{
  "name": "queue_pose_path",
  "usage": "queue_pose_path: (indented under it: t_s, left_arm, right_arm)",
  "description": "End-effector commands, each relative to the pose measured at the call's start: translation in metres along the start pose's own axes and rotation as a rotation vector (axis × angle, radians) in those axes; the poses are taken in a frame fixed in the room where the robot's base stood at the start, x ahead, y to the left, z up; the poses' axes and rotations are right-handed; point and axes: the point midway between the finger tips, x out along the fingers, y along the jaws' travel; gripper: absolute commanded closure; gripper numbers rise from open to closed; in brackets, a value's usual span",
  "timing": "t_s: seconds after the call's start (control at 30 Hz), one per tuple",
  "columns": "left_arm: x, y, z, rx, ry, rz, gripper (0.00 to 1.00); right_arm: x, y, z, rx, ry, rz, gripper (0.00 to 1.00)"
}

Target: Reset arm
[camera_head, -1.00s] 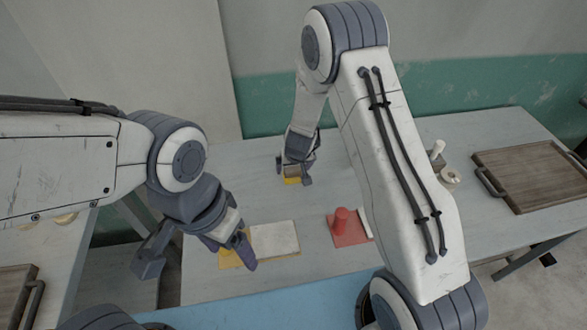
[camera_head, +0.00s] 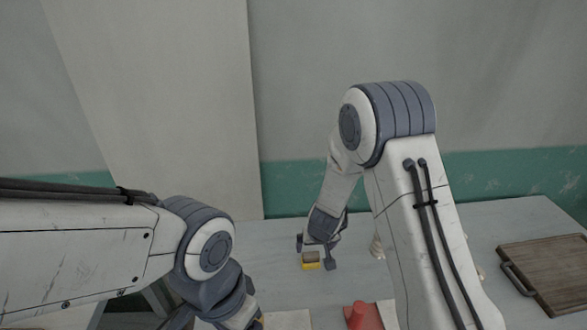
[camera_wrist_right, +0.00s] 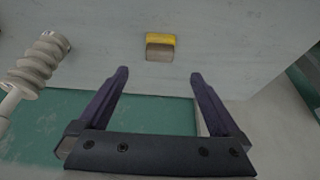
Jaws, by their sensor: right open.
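My right gripper (camera_head: 315,254) is open above the table, its fingers apart and nothing between them. A small yellow and brown block (camera_head: 311,260) lies on the table by its fingertips. In the right wrist view the block (camera_wrist_right: 160,48) lies beyond the gap between the open fingers (camera_wrist_right: 160,73), apart from both. My left gripper (camera_head: 245,312) is at the bottom edge of the head view, mostly cut off, so its jaws cannot be judged.
A red object (camera_head: 358,316) and a pale slab (camera_head: 288,320) are at the bottom edge. A wooden board (camera_head: 548,268) lies at right. The back left tabletop (camera_head: 272,235) is clear.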

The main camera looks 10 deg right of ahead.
Motion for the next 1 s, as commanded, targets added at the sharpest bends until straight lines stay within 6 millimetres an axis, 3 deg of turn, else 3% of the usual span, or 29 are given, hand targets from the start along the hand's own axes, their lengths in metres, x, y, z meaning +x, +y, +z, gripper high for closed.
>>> queue_pose_path:
  t_s: [0.17,0.3,0.5,0.87,1.0]
  left_arm:
    - [0.000,0.000,0.000,0.000,0.000,0.000,0.24]
    - [0.000,0.000,0.000,0.000,0.000,0.000,0.24]
    - [0.000,0.000,0.000,0.000,0.000,0.000,0.24]
    - [0.000,0.000,0.000,0.000,0.000,0.000,0.24]
    - [0.001,0.000,0.000,0.000,0.000,0.000,0.24]
  right_arm:
    - [-0.025,0.003,0.000,0.002,-0.003,-0.027,0.00]
    - [-0.076,0.012,0.014,0.000,-0.032,-0.067,0.00]
    - [-0.131,0.030,0.048,-0.006,-0.088,-0.070,0.00]
    - [-0.187,0.062,0.103,-0.007,-0.158,-0.004,0.00]
    - [-0.199,0.035,0.112,-0.092,-0.185,-0.035,0.00]
